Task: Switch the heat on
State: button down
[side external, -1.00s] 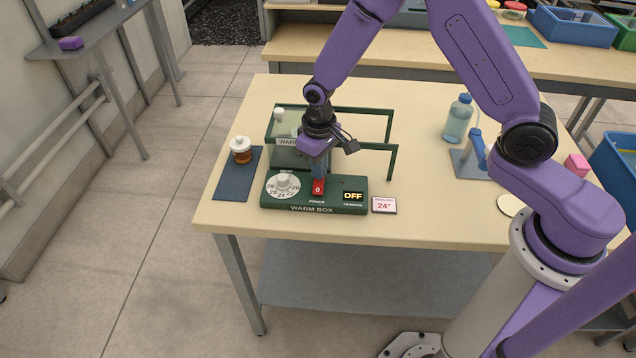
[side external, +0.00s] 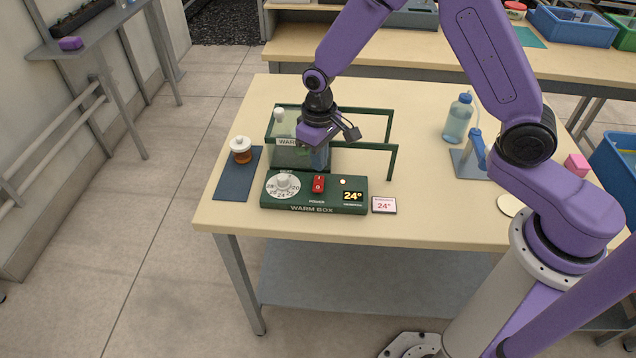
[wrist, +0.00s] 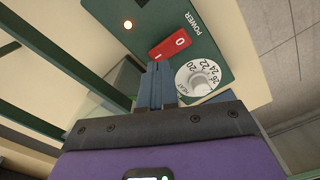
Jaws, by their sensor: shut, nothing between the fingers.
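The green warm box panel (side external: 335,204) stands at the front of the table. Its red power switch (side external: 319,184) shows in the side view and also in the wrist view (wrist: 170,45). The display (side external: 352,196) reads 24°, and a small lamp (wrist: 128,24) glows in the wrist view. The white dial (side external: 283,185) is left of the switch and has numbers around it. My gripper (wrist: 156,84) is shut and empty. It is above and behind the switch, apart from it in the side view.
A card reading 24° (side external: 384,205) lies right of the panel. A green frame (side external: 392,160) stands behind it. An amber jar (side external: 241,150) sits on a dark mat (side external: 232,186) at left. A bottle (side external: 458,118) stands at right.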

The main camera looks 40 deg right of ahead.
aim_at(320, 179)
jog(key=shift+r, duration=1.85)
jog(key=s+d+r+n, duration=0.3)
jog(key=s, duration=0.6)
jog(key=s+d+r+n, duration=0.2)
jog(key=s+r+n, duration=0.1)
jog(key=s, duration=0.7)
jog(key=s+d+r+n, duration=0.3)
jog(key=s+r, duration=0.2)
jog(key=s, duration=0.5)
jog(key=shift+d+n, duration=0.3)
jog(key=shift+s, duration=0.1)
